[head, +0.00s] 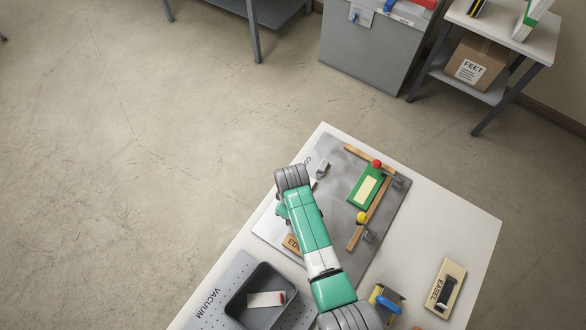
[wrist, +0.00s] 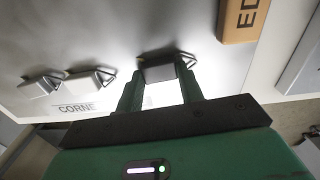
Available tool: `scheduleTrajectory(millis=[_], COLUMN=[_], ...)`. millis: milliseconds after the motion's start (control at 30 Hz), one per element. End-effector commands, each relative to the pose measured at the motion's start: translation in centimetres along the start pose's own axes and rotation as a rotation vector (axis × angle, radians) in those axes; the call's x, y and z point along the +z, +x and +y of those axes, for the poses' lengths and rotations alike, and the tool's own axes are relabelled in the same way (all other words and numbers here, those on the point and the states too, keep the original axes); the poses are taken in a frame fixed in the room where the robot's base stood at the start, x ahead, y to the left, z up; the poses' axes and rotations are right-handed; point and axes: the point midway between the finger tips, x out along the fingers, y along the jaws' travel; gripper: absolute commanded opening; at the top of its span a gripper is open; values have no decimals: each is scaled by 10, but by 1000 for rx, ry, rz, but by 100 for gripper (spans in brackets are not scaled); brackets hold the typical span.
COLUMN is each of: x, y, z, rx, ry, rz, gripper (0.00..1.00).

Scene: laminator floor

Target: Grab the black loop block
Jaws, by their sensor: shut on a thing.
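In the wrist view my gripper (wrist: 161,88) is shut on a dark grey block (wrist: 158,71) with a thin wire loop at its right end. The block sits between the two green fingertips, over or on the grey board; I cannot tell whether it touches it. Two lighter silver blocks with wire loops, one nearer (wrist: 88,78) and one farther left (wrist: 40,86), lie by the "CORNE" label. In the head view my wrist hides the held block. A black handle-shaped piece (head: 446,292) lies on the wooden EASEL holder (head: 457,272).
The grey board (head: 382,222) carries wooden rails, a green block (head: 366,187) and red and yellow knobs. An orange-brown block marked "ED" (wrist: 243,18) lies close to the gripper. A dark tray (head: 240,301) and a blue-and-yellow tool (head: 387,302) are nearer.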

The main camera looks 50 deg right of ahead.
Motion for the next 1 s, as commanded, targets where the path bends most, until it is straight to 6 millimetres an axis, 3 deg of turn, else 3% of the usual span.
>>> scheduleTrajectory(millis=[167, 400, 900, 1000], x=[0, -1, 110, 124], y=[-6, -39, -47, -48], z=[0, 0, -67, -76], rx=[1, 2, -1, -1], ry=[0, -1, -1, -1], rz=[1, 2, -2, -1], gripper=[16, 16, 16, 16])
